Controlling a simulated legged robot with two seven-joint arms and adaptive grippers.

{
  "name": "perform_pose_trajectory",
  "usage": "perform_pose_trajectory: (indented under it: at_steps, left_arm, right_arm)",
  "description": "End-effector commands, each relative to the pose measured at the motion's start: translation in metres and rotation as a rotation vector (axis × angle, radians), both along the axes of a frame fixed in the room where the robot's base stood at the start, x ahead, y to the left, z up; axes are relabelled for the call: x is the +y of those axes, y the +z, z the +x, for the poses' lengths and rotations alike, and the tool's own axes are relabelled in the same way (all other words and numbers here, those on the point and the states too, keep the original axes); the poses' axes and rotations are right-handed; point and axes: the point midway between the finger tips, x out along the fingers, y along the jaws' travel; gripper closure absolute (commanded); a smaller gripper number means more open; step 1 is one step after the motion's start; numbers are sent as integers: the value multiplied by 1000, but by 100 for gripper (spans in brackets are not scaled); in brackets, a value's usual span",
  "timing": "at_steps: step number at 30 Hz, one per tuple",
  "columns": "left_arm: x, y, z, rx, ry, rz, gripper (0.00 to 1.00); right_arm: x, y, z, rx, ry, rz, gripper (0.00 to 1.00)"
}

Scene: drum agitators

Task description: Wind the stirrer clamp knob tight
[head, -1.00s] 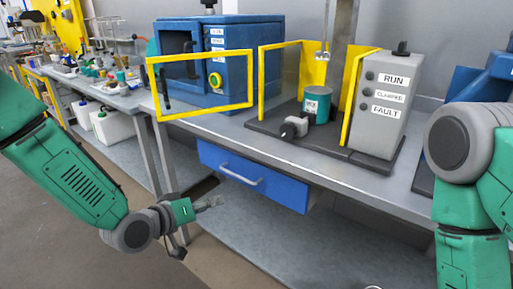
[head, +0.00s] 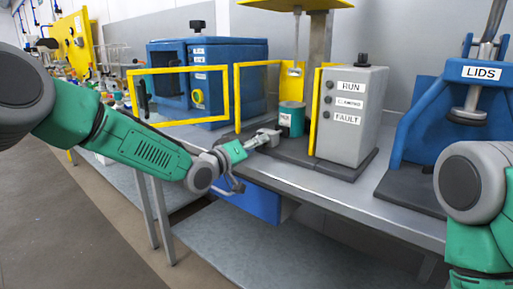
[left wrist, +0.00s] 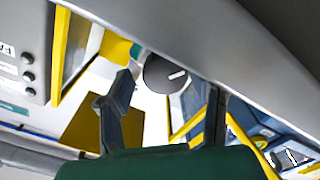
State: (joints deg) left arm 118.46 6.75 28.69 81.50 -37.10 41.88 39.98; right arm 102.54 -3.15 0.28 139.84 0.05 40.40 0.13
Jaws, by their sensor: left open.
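The dark round clamp knob (left wrist: 166,75) with a white pointer line shows in the left wrist view, beyond and between my fingers. My left gripper (left wrist: 164,100) is open, with one finger on each side of the knob's picture; I cannot tell whether either touches it. In the head view my left gripper (head: 264,139) is at the front edge of the stirrer station and hides most of the clamp. The teal drum (head: 291,119) stands just behind, under the stirrer shaft (head: 296,55). My right arm shows at the right, but its gripper is out of view.
A grey control box (head: 350,115) labelled RUN and FAULT stands right of the drum. Yellow guard panels (head: 315,105) flank the drum. A blue cabinet (head: 215,65) with an open yellow-framed door (head: 180,122) is at left. A blue LIDS press (head: 430,110) stands at right.

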Motion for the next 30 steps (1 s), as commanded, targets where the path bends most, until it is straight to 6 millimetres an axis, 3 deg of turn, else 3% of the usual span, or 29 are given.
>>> perform_pose_trajectory:
  at_steps: [6, 15, 18, 30]
  left_arm:
    - [-1, 0, 12, -1, 2, -8, 52]
    - [-3, 0, 14, 1, 3, -6, 52]
    - [-4, -1, 14, 2, 4, -3, 87]
    - [-5, -6, 14, 9, -2, -1, 89]
  right_arm:
    - [0, -3, 0, 1, -1, 0, 60]
    - [0, -3, 0, 1, 0, 0, 60]
    - [0, -3, 0, 0, 0, 0, 60]
    - [0, -3, 0, 1, 0, 0, 60]
